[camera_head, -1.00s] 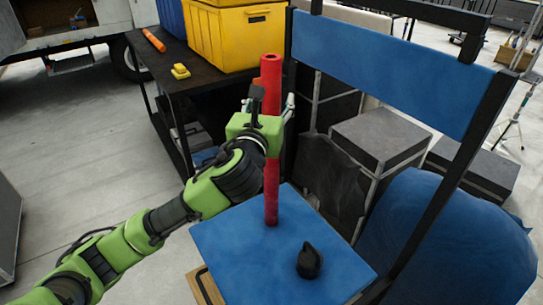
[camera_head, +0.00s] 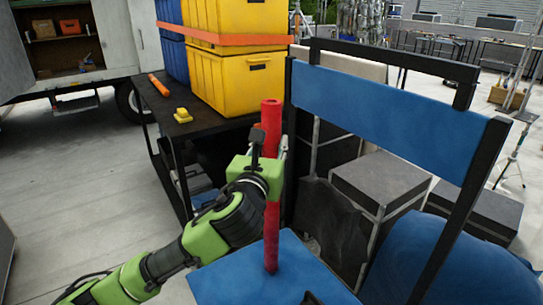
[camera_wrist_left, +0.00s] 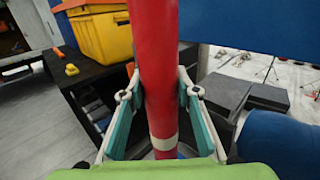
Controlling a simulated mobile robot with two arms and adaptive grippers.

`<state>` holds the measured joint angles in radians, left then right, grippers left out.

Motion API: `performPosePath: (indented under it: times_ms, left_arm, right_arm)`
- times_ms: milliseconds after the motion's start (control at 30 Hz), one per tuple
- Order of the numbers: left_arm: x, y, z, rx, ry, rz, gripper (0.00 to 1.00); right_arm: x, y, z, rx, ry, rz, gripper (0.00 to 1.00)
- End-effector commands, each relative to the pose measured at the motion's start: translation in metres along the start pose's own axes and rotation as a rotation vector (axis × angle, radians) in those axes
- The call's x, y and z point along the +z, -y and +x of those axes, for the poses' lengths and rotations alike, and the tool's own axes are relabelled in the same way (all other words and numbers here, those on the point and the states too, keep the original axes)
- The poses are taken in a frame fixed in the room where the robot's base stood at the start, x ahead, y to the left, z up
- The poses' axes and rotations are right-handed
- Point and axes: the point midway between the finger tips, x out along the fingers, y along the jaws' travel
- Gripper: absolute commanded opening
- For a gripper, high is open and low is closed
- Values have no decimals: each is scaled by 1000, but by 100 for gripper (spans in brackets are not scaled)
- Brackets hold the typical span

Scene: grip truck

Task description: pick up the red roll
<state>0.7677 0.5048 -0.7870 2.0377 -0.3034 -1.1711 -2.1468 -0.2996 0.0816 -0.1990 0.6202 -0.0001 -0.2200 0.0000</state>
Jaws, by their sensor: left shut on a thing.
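The red roll (camera_head: 271,228) is a long thin red tube, upright over the blue seat (camera_head: 272,277) of a chair. My left gripper (camera_head: 278,158) is shut around its middle. In the left wrist view the roll (camera_wrist_left: 155,62) stands between the two teal finger pads of my left gripper (camera_wrist_left: 156,100), with a pale band low on it. I cannot tell if the roll's lower end touches the seat. My right gripper is in neither view.
The blue chair backrest (camera_head: 385,112) stands right of the roll. A dark table (camera_head: 204,123) with yellow crates (camera_head: 231,78), a yellow block (camera_head: 182,115) and an orange tube (camera_head: 159,85) is behind left. Grey boxes (camera_head: 381,184) stand behind the chair. Open floor lies left.

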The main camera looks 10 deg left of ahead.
Motion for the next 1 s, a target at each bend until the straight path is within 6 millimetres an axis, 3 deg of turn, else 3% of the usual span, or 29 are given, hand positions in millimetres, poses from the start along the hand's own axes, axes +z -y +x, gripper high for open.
performPosePath:
  times_ms: [233, 467, 700, 1000]
  left_arm:
    - [24, 0, 0, -1, 8, -1, 0]
    - [48, -13, -17, 0, 8, -1, 0]
    - [85, -31, -41, 0, 11, -1, 0]
    - [108, -66, -88, 2, 8, 0, 0]
  right_arm:
    - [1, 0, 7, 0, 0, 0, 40]
    - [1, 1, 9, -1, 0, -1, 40]
    - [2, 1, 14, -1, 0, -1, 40]
    - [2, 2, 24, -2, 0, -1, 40]
